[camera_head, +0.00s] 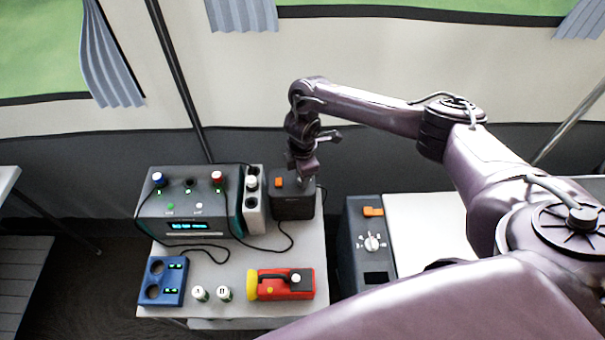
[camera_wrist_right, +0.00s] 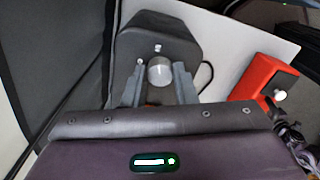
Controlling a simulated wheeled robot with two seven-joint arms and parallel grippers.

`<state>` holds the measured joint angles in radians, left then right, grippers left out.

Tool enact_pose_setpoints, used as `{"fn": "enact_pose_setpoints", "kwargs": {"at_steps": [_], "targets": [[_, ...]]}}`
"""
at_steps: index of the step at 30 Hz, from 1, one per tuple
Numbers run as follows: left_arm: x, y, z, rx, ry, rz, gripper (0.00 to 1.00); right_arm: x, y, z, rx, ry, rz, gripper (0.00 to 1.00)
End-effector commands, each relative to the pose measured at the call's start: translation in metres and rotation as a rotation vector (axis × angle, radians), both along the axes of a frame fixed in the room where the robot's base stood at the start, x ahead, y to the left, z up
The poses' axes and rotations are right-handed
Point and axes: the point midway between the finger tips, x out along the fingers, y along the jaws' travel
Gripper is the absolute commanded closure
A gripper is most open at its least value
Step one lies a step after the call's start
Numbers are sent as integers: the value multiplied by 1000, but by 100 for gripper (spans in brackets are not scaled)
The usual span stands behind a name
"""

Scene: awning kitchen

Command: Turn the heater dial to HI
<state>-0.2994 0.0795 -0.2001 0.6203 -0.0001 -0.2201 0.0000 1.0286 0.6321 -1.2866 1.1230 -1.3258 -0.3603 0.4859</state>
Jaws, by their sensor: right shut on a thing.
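My right gripper (camera_head: 304,181) points down over a small dark box (camera_head: 291,208) with an orange switch at the back right of the table. In the right wrist view, my right gripper's fingers (camera_wrist_right: 159,72) are on either side of a round silver knob (camera_wrist_right: 159,76) on this dark box and shut on it. The gripper hides the knob in the head view. A second dark unit (camera_head: 351,262) at the right has a white dial (camera_head: 372,243) with marks around it, too small to read, and an orange switch. My left gripper is out of view.
A grey device (camera_head: 160,228) with several knobs and a green display stands left of the box. Cables cross the table. A bare white top (camera_head: 420,225) is at the right.

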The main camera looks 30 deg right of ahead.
Motion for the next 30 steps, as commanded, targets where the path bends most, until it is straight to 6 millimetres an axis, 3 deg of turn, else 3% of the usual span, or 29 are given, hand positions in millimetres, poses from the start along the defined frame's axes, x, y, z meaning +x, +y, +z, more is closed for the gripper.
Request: {"fn": "enact_pose_setpoints", "kwargs": {"at_steps": [3,4,9,20,24,30], "targets": [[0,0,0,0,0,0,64,1,1,1,2,-3,1,98],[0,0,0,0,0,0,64,1,1,1,2,-3,1,72],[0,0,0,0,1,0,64,1,1,1,2,-2,1,52],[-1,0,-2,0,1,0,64,1,1,8,2,-3,2,52],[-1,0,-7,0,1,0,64,2,0,30,1,-6,2,52],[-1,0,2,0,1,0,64,2,0,67,-2,-7,2,52]]}}
